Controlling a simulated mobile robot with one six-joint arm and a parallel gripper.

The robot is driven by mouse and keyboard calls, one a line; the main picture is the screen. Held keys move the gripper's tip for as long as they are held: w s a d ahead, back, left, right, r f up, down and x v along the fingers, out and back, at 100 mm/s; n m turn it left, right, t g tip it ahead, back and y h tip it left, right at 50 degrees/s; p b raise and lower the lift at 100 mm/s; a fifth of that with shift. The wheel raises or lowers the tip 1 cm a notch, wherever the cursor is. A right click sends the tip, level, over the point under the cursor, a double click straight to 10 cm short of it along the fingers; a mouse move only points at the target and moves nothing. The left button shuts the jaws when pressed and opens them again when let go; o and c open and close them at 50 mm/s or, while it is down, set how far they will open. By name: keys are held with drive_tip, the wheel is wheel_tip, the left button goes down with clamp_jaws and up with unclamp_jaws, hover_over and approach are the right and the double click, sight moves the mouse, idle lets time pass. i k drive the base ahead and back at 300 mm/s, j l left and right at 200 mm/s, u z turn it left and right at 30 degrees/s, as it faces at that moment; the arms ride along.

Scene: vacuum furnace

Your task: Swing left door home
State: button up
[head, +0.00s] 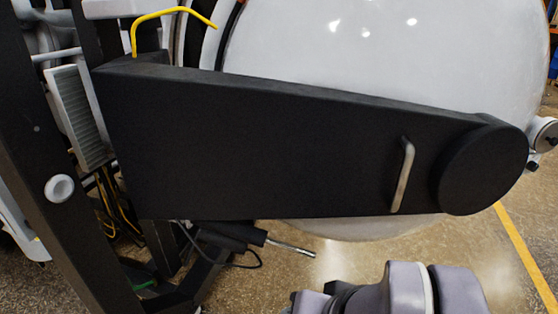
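A large white domed door (390,50) fills the upper middle and right of the head view. A long black door arm (250,150) crosses in front of it and ends at a round black boss (485,170) on the right. An upright silver handle (402,175) is fixed to the arm's face near the boss. Nothing touches the handle in this view. A gap with dark and white rings shows at the door's upper left edge. Grey-purple links of my arm show at the bottom edge; my gripper is not in view.
A dark frame post (50,190) with a white knob (60,188) stands at the left. A black cylinder with a silver rod (290,248) juts out below the door arm. A yellow pipe (165,13) bends above it. Speckled floor with a yellow line (525,255) is open at the lower right.

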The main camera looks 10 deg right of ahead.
sight(341, 121)
drive_tip(key=i+l+z, duration=0.2)
drive_tip(key=l+z, duration=0.2)
drive_tip(key=l, duration=0.15)
drive_tip(key=i+l+z, duration=0.25)
drive_tip(key=l+z, duration=0.15)
drive_tip(key=i+l+z, duration=0.8)
drive_tip(key=k+l, duration=0.05)
drive_tip(key=k, duration=0.05)
